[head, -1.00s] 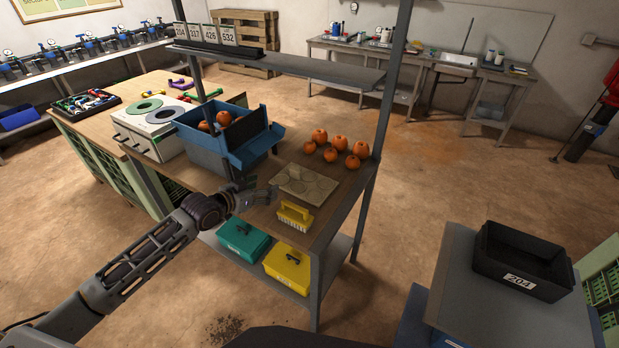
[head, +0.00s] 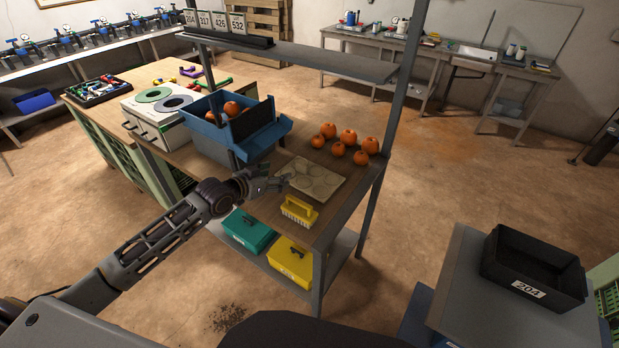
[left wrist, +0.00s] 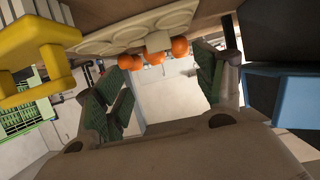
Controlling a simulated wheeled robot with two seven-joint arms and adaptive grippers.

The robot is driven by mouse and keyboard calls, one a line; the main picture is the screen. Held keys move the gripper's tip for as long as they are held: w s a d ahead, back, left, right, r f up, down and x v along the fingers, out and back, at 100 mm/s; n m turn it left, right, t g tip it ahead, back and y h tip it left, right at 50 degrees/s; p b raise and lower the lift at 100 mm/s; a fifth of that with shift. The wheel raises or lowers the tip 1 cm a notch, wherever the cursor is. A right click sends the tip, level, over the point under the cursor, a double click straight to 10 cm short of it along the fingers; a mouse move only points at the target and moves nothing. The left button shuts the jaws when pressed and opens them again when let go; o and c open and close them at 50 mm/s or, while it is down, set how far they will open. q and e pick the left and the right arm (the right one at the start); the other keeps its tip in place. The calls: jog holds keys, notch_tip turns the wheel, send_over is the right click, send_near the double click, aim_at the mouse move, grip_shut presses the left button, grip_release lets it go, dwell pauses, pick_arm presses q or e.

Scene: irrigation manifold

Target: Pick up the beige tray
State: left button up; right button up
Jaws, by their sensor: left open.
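The beige tray (head: 312,177), flat with round recesses, lies on the wooden bench top in the head view. It also shows in the left wrist view (left wrist: 135,32), along the upper middle and empty in the part seen. My left gripper (head: 277,181) is open and empty, just left of the tray's near-left edge. In the left wrist view its green-padded fingers (left wrist: 160,98) stand apart, with the tray above the gap between them. I cannot tell whether a finger touches the tray. My right gripper is not in view.
A yellow brush (head: 299,210) lies just in front of the tray. Several orange pumpkins (head: 348,137) sit behind it. A blue bin (head: 262,140) stands to its left. A shelf post (head: 392,110) rises at the right. A black crate (head: 533,264) stands on a grey stand.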

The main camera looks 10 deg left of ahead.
pick_arm(q)
send_near(300, 165)
jog(key=shift+f+x, duration=0.15)
jog(key=shift+x, duration=0.9)
jog(key=shift+f+x, duration=0.15)
jog(key=shift+x, duration=0.9)
jog(key=shift+s, duration=0.1)
jog(key=shift+w+d+f, duration=0.1)
jog(key=shift+w+d, duration=0.2)
jog(key=shift+w, duration=0.4)
jog(key=shift+w+d+f, duration=0.15)
jog(key=shift+w+d, duration=0.2)
jog(key=shift+w, duration=0.3)
jog(key=shift+x, duration=1.1)
jog(key=shift+a, duration=0.1)
jog(key=c, duration=1.2)
jog(key=shift+o, duration=0.2)
jog(key=shift+r, duration=0.15)
notch_tip(300, 165, up, 10)
